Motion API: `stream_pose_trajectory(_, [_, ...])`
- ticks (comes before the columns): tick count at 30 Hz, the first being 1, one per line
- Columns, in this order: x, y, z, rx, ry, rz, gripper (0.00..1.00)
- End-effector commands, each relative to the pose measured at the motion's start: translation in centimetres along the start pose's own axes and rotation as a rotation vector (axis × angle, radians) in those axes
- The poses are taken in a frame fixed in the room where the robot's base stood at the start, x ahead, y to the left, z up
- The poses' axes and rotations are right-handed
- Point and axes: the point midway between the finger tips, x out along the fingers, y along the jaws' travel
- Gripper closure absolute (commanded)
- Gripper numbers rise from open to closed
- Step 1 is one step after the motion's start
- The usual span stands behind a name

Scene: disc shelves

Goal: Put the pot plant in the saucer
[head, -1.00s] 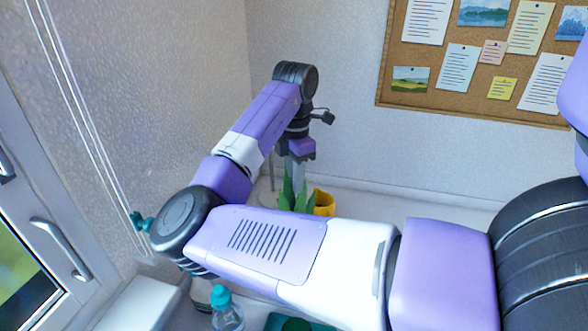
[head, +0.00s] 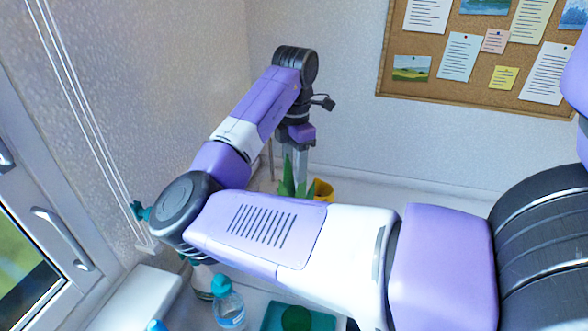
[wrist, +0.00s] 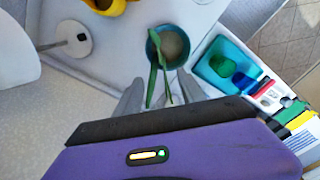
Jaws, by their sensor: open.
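The pot plant (wrist: 170,45) shows in the wrist view as a teal round pot with pale soil and long green leaves, just beyond my fingertips. In the head view only its green leaves (head: 288,182) show, below my gripper, and my forearm hides the pot. My gripper (head: 300,158) points down over the plant. In the wrist view my gripper (wrist: 160,80) has its two grey fingers apart, with leaves reaching between them. I cannot make out a saucer for certain in either view.
A yellow vessel (head: 323,190) stands beside the plant. A teal tray (head: 272,314) and a bottle (head: 228,306) are nearer me. Walls close in behind and left.

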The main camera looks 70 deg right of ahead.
Motion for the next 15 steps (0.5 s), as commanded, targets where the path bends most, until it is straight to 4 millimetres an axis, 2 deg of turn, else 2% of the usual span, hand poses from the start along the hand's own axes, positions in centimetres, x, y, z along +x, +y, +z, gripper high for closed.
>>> stream_pose_trajectory(9, [-6.6, 0.1, 0.0, 0.000, 0.003, 0.006, 0.53])
stream_pose_trajectory(15, [-9.8, 0.1, 0.0, 0.000, 0.002, 0.004, 0.53])
